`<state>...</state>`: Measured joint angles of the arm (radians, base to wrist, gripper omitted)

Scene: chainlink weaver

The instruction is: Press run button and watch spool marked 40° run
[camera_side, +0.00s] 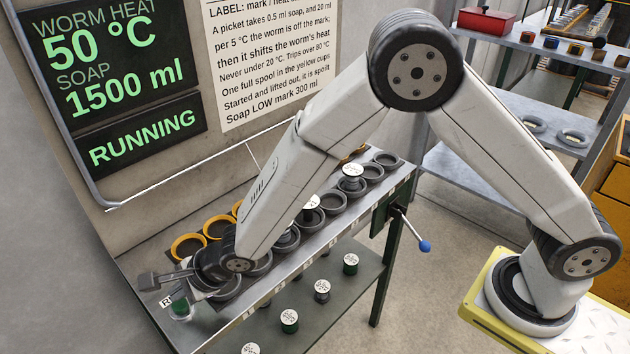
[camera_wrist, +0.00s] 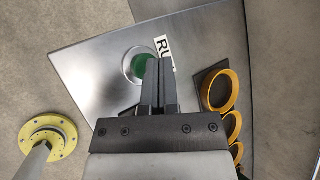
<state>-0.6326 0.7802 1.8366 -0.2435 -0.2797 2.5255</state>
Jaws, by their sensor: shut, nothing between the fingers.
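The green run button (camera_wrist: 147,72) sits in a pale round collar at the bench end, beside a label (camera_wrist: 163,46) starting "RU". It also shows in the side view (camera_side: 181,308). My gripper (camera_wrist: 158,64) is shut and empty, its fingertips over or beside the button; I cannot tell whether they touch it. The wall display (camera_side: 110,60) reads worm heat 50 °C, soap 1500 ml, RUNNING. White-topped spools stand in the grey ring row, one near the middle (camera_side: 311,213) and one farther back (camera_side: 352,183). Their marks are too small to read, so I cannot pick out the 40° spool.
Yellow cups (camera_side: 187,246) line the bench's wall side. More spools (camera_side: 289,321) stand on the lower shelf. A blue-knobbed lever (camera_side: 424,245) sticks out at the bench's right end. A wall notice (camera_side: 270,60) hangs beside the display. A red box (camera_side: 486,21) sits on the rear shelving.

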